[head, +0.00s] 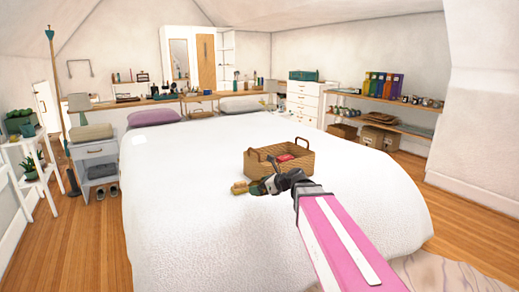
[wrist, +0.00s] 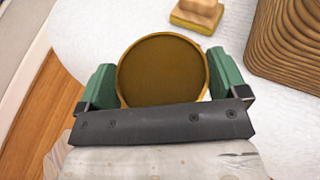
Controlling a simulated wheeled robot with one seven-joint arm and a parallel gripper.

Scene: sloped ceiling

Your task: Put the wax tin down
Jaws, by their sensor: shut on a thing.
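The wax tin (wrist: 162,68) is a round, flat, golden-brown disc with a thin brighter rim. It sits between the two green fingers of my gripper (wrist: 160,80) in the wrist view, with a finger on each side. My gripper is shut on it. The palm hides the tin's near edge. In the head view my gripper (head: 264,187) is low over the white bed (head: 180,220), in front of the wicker basket. I cannot make out the tin clearly there, nor tell whether it touches the bed.
A wooden-backed brush (head: 240,187) lies on the bed just left of my gripper; it also shows in the wrist view (wrist: 197,14). The wicker basket (head: 262,166), with a red item (head: 285,158) inside, stands just behind. The bed's left and front areas are clear.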

